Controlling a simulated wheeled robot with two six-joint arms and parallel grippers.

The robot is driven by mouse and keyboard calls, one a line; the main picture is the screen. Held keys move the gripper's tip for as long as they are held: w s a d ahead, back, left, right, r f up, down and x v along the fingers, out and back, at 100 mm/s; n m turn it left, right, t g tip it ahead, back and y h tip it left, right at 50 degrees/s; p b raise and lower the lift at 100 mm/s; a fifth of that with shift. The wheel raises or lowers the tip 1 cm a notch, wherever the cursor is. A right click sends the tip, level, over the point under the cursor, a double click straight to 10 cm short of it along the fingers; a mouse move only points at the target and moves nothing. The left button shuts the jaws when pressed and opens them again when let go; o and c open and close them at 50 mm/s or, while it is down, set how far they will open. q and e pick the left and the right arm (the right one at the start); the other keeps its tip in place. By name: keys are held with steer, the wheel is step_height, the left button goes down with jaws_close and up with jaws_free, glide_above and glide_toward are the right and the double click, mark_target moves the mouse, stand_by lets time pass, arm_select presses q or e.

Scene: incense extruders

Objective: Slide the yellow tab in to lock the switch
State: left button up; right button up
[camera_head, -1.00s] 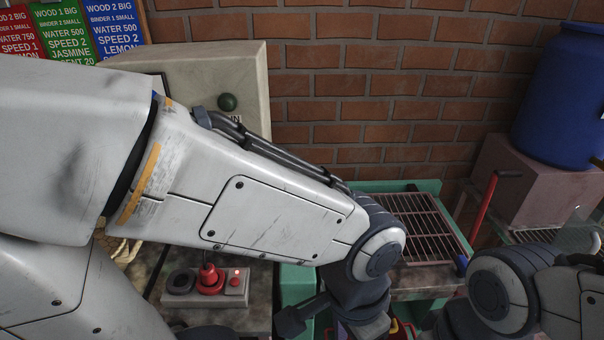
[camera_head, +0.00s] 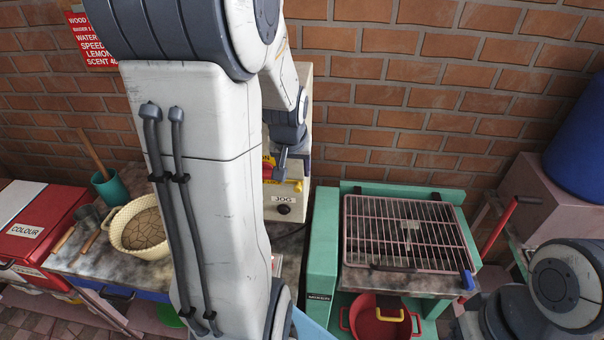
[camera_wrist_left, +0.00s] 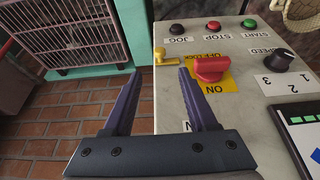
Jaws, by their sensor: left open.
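The red switch (camera_wrist_left: 212,68) sits on a yellow plate (camera_wrist_left: 222,86) on the grey control panel (camera_wrist_left: 235,125) in the left wrist view. The yellow tab (camera_wrist_left: 166,61) is left of the switch there, at the panel's left edge, apart from the knob. My left gripper (camera_wrist_left: 158,72) is open and empty; the tab shows between and just beyond its fingertips, its right fingertip beside the switch. In the head view the left gripper (camera_head: 282,165) is at the control box, partly hidden by my arm, with bits of red and yellow beside it. My right gripper is out of view.
JOG (camera_wrist_left: 177,29), STOP (camera_wrist_left: 214,26) and START (camera_wrist_left: 249,24) buttons and a black speed knob (camera_wrist_left: 279,60) are near the switch. A green stand with a wire grille (camera_head: 405,235) is right of the box. A woven basket (camera_head: 140,232) is left of my arm.

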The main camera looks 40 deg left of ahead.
mark_target(297, 188)
arm_select(q)
steer(key=x, duration=1)
steer(key=shift+f, duration=0.2)
jaws_close()
stand_by(1.1)
